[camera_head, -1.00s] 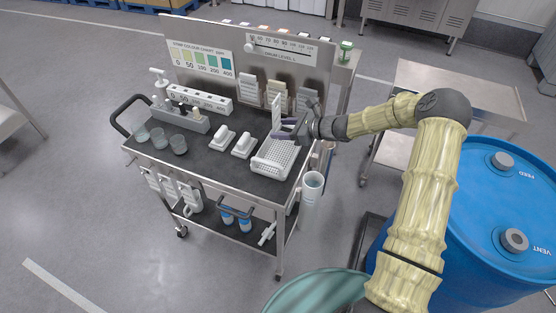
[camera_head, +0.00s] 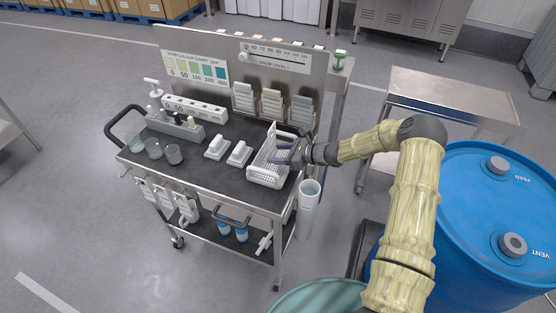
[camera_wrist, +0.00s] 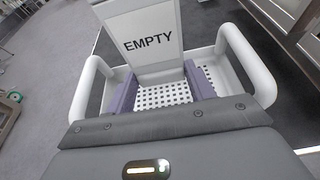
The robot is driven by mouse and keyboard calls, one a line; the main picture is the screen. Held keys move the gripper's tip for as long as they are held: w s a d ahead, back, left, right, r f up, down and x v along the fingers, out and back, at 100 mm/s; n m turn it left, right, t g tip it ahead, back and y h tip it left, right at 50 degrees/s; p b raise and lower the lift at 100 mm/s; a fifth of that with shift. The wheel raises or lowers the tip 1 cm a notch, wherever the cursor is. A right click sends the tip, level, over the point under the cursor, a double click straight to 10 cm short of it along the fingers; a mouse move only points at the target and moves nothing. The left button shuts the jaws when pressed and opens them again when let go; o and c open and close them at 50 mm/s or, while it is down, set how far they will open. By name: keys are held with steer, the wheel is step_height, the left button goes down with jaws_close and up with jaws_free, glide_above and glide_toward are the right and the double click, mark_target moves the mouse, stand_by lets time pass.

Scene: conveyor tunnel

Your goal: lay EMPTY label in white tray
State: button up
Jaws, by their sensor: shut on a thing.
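The white tray (camera_head: 264,180) is a perforated basket at the right end of the dark cart top. Its perforated floor (camera_wrist: 163,95) and two side handles show in the wrist view. The EMPTY label (camera_wrist: 148,38) is a white card with black letters, standing roughly upright beyond my fingers; its top is cut off in that view. In the head view the label (camera_head: 270,138) is a thin white panel over the tray. My gripper (camera_wrist: 161,86), with purple fingers, is shut on the label, low over the tray. It also shows in the head view (camera_head: 282,152). Whether the label touches the tray floor cannot be told.
Two white blocks (camera_head: 228,151) stand left of the tray. Several cups (camera_head: 154,148) and a bottle rack (camera_head: 175,126) are farther left. Card holders (camera_head: 271,104) hang on the back panel. A white tube (camera_head: 308,205) is at the cart's right side; a blue drum (camera_head: 470,220) stands right.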

steer(key=shift+f+p, duration=0.35)
steer(key=shift+f, duration=1.55)
steer(key=o, duration=1.4)
steer(key=shift+c, duration=0.2)
steer(key=b+v, duration=0.2)
steer(key=v, duration=1)
steer(key=shift+s, duration=0.1)
